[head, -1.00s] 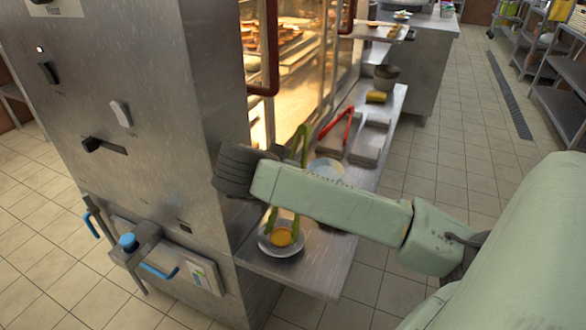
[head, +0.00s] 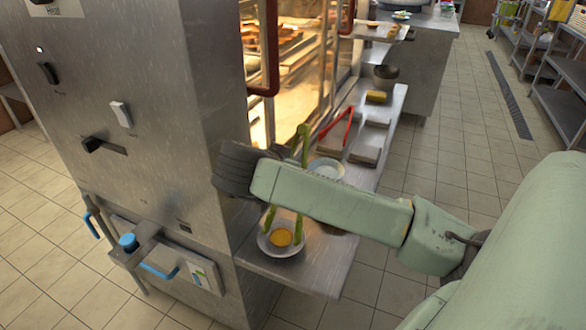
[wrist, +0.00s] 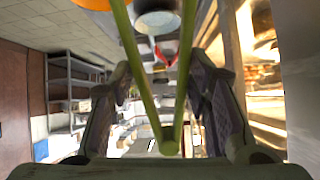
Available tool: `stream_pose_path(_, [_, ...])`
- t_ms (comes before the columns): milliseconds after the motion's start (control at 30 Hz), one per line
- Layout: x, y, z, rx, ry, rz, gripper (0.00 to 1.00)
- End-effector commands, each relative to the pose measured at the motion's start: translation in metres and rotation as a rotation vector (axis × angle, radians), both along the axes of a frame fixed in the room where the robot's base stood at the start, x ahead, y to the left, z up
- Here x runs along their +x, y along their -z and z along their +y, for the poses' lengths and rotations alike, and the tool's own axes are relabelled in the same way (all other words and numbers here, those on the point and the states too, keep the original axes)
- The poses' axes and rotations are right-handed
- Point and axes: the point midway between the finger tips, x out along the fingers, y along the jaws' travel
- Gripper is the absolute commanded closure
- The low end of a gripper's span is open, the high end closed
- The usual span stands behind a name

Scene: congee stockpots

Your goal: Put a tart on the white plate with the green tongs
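The green tongs (head: 298,226) point down from my gripper, with their spread tips at the white plate (head: 264,246). A yellow-orange tart (head: 281,237) sits on this plate, between or just behind the tips; exact contact is unclear. My gripper (wrist: 160,72) has its fingers on either side of the tongs and holds them; in the wrist view the tongs (wrist: 168,140) form a V between the fingers. In the head view my arm hides most of the grip. The plate stands at the near end of the steel shelf.
The steel shelf (head: 318,272) runs along the lit cabinet (head: 300,80) holding baked goods. A second pale plate (head: 326,167), trays with a red item (head: 337,133), a yellow block (head: 377,97) and a bowl (head: 386,76) stand farther along. The tiled floor (head: 460,130) is clear at right.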

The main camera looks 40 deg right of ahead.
Motion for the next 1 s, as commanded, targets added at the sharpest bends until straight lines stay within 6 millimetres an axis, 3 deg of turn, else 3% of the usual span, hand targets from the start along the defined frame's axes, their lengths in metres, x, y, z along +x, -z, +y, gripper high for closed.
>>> stream_pose_path(600, [0.000, -0.092, -0.001, -0.003, 0.001, -0.002, 0.58])
stream_pose_path(1000, [0.000, -0.098, 0.000, -0.001, 0.000, -0.002, 0.57])
